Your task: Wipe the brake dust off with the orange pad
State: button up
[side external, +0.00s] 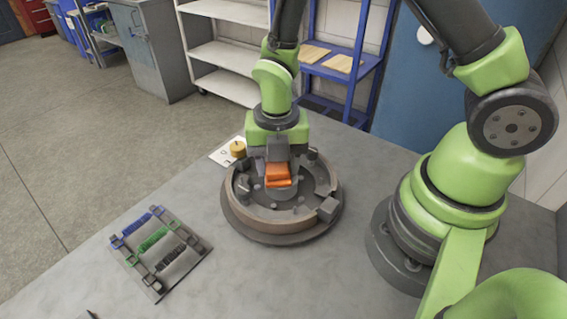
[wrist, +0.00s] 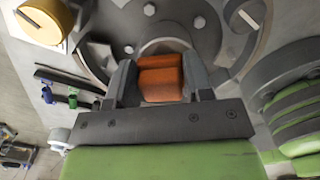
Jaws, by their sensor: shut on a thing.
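The orange pad (side external: 278,174) is between the fingers of my gripper (side external: 279,160), over the middle of the round brake assembly (side external: 243,222). In the wrist view my gripper (wrist: 160,82) is shut on the orange pad (wrist: 160,78), with a grey finger on each side. The brake assembly (wrist: 207,30) lies beyond the pad, with its hub partly hidden. I cannot tell whether the pad touches the assembly. Brake dust cannot be made out clearly; the inside of the drum is dark grey.
A yellow round object (side external: 238,149) sits on a white card behind the drum. Raised blocks and bolts stand inside the drum. The table front is mostly clear.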

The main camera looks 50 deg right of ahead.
jog(key=shift+w, duration=0.85)
jog(key=shift+w+f, duration=0.25)
jog(key=shift+w, duration=0.5)
jog(key=shift+w+r, duration=0.2)
jog(key=shift+r, duration=0.1)
notch_tip(320, 180, up, 8)
jog(key=shift+s, duration=0.1)
